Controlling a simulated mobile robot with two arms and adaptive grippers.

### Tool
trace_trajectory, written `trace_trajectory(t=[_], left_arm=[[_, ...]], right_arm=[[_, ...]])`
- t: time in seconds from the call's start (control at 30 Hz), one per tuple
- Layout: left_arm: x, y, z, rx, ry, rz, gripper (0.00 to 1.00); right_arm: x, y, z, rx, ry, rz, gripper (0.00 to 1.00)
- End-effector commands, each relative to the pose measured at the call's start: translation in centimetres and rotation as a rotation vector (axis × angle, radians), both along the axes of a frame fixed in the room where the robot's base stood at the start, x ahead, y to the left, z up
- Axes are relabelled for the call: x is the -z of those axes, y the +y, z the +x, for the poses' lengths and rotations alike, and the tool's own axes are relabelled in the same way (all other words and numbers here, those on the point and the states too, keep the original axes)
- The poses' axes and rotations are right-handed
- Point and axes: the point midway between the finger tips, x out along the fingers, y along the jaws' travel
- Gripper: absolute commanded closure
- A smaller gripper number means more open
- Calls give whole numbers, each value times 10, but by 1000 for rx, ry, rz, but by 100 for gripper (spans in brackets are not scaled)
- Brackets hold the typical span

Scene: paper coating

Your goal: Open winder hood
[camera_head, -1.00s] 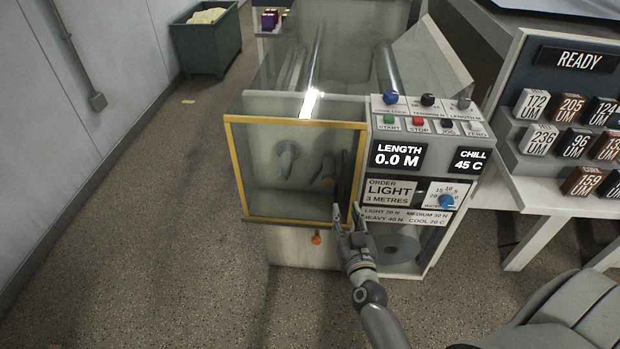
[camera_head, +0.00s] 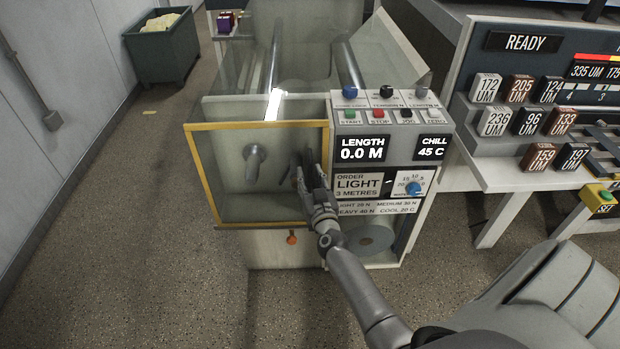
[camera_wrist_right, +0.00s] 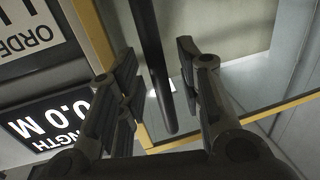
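The winder hood is a clear panel with a yellow frame (camera_head: 201,175) on the front of the winder, standing closed in the head view. Its yellow edge (camera_wrist_right: 285,105) also crosses the right wrist view. A dark bar handle (camera_wrist_right: 150,40) is at the hood's right side. My right gripper (camera_head: 314,174) is at that handle. In the right wrist view, my right gripper (camera_wrist_right: 157,60) is open, with the bar between its fingers and gaps on both sides. My left gripper is not in view.
Right of the hood is the control panel with a LENGTH display (camera_head: 362,149) and a blue knob (camera_head: 414,188). An orange knob (camera_head: 292,238) sits below the hood. A table with several labelled blocks (camera_head: 495,122) stands at right.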

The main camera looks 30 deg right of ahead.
Motion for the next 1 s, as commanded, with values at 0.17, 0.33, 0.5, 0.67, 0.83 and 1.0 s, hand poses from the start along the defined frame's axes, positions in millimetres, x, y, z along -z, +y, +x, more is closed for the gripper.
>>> trace_trajectory(t=[0.17, 0.33, 0.5, 0.67, 0.83, 1.0], left_arm=[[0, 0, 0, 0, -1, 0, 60], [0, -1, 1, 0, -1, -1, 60], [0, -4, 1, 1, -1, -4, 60], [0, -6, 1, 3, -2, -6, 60], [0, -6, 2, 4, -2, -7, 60], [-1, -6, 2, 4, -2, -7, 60]], right_arm=[[0, 0, 1, 0, 0, 0, 66], [0, 0, 1, -1, 1, 0, 77], [0, 0, 1, -1, 1, 0, 98], [0, 0, 1, -1, 1, 0, 100], [0, 0, 1, -1, 1, 0, 100], [0, 5, 6, -2, 1, 1, 100]])
